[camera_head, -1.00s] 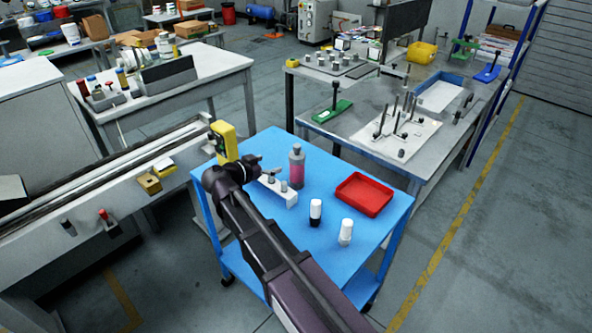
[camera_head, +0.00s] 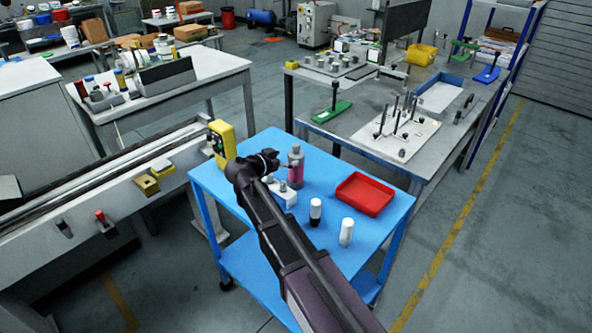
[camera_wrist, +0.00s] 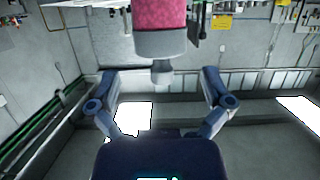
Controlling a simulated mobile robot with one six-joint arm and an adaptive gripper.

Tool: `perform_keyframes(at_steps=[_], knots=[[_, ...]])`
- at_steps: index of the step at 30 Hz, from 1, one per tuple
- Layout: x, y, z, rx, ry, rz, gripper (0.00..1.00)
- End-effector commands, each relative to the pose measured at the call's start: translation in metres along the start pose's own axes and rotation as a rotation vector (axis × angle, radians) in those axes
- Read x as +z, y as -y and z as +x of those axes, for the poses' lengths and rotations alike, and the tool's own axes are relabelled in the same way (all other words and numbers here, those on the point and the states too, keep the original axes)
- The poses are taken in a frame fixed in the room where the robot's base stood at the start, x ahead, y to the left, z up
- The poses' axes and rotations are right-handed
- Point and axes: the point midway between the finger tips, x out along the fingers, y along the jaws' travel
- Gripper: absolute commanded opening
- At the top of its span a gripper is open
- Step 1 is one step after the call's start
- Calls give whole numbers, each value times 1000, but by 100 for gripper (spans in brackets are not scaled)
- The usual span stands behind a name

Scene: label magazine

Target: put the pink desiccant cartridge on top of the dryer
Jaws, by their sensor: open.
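The pink desiccant cartridge (camera_head: 296,170), with grey end caps, stands upright on the blue cart. In the wrist view the cartridge (camera_wrist: 160,15) shows at the top, its grey cap and small nozzle pointing toward my gripper. My gripper (camera_head: 270,160) is beside the cartridge's left in the head view. In the wrist view my gripper (camera_wrist: 160,80) has its fingers spread, with the nozzle between them and clear gaps on both sides. A white block with grey knobs (camera_head: 286,197) is partly hidden behind my arm; I cannot tell whether it is the dryer.
On the blue cart (camera_head: 335,185) stand a red tray (camera_head: 364,194), a black-and-white bottle (camera_head: 315,212) and a white bottle (camera_head: 346,232). A yellow device (camera_head: 221,143) is at the conveyor's end, left of the cart. A grey workbench (camera_head: 380,160) lies behind.

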Motion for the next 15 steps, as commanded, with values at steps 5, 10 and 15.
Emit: perform_keyframes(at_steps=[5, 10, 15], knots=[[1, 0, 6, 0, 0, 0, 100], [4, 1, 23, 1, 0, 1, 100], [4, 1, 42, 0, 0, 1, 100]])
